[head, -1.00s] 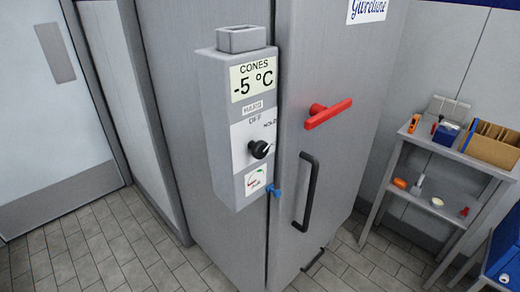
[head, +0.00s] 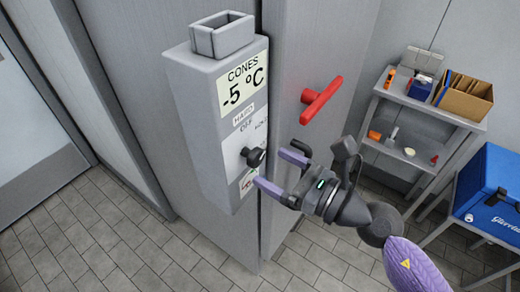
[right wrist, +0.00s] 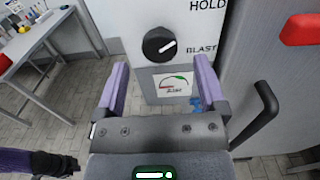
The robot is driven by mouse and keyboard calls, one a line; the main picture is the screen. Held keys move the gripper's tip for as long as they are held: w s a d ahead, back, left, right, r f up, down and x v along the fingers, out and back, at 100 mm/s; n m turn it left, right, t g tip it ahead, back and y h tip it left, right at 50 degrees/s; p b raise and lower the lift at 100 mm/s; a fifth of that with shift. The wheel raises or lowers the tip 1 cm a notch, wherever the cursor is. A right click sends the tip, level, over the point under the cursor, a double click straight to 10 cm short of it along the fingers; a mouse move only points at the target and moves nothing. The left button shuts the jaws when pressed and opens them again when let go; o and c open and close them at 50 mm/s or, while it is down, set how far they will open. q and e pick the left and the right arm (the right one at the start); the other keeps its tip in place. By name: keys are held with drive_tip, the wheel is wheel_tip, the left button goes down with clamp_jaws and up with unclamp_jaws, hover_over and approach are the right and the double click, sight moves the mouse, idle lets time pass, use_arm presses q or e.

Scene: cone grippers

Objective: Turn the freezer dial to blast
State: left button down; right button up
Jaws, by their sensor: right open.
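The freezer dial (head: 256,157) is a black round knob on the grey control box (head: 195,110). In the right wrist view the dial (right wrist: 160,45) has a white pointer line directed right and slightly up, between the words HOLD and BLAST. The box display reads CONES -5 °C. My right gripper (head: 268,167) is open with purple fingers just in front of the dial. In the right wrist view the right gripper (right wrist: 161,64) has its fingers apart, left and right of and a little below the dial, with nothing between them.
A red handle (head: 320,100) sticks out of the freezer right of the box. A black door handle (right wrist: 262,115) is close to my right gripper in the wrist view. A shelf table (head: 425,110) with a cardboard box (head: 465,97) and a blue cooler (head: 492,185) stand right.

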sight(251, 156)
drive_tip(key=shift+x, duration=1.45)
clamp_jaws()
